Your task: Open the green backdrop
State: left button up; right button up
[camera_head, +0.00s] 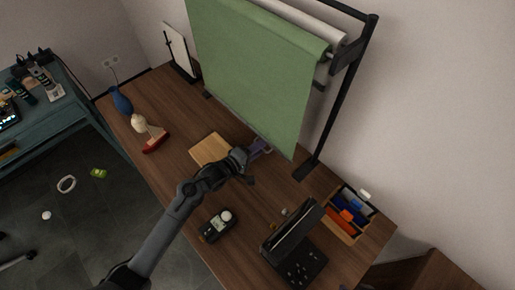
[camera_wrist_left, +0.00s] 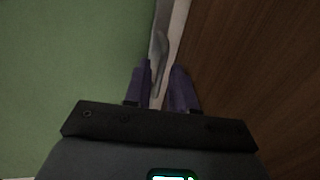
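The green backdrop (camera_head: 255,70) hangs from a roller on a black stand (camera_head: 345,100), its lower edge close above the wooden table. In the left wrist view, the green cloth (camera_wrist_left: 65,60) fills the left side, with a pale bar (camera_wrist_left: 178,25) along its edge and a grey curved handle (camera_wrist_left: 162,48). My left gripper (camera_head: 262,147) is at the backdrop's lower edge. Its purple fingers (camera_wrist_left: 162,80) stand apart on either side of the handle, with a gap visible; contact is not clear. My right gripper is not in view.
A wooden board (camera_head: 209,150) lies beside my left arm. A black device (camera_head: 218,225), a dark open case (camera_head: 295,245) and an organizer box (camera_head: 347,215) are towards the front right. A blue vase (camera_head: 121,102) and a red-based object (camera_head: 156,142) stand at the left.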

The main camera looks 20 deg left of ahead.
pick_arm(q)
grip_shut()
dwell(1.2)
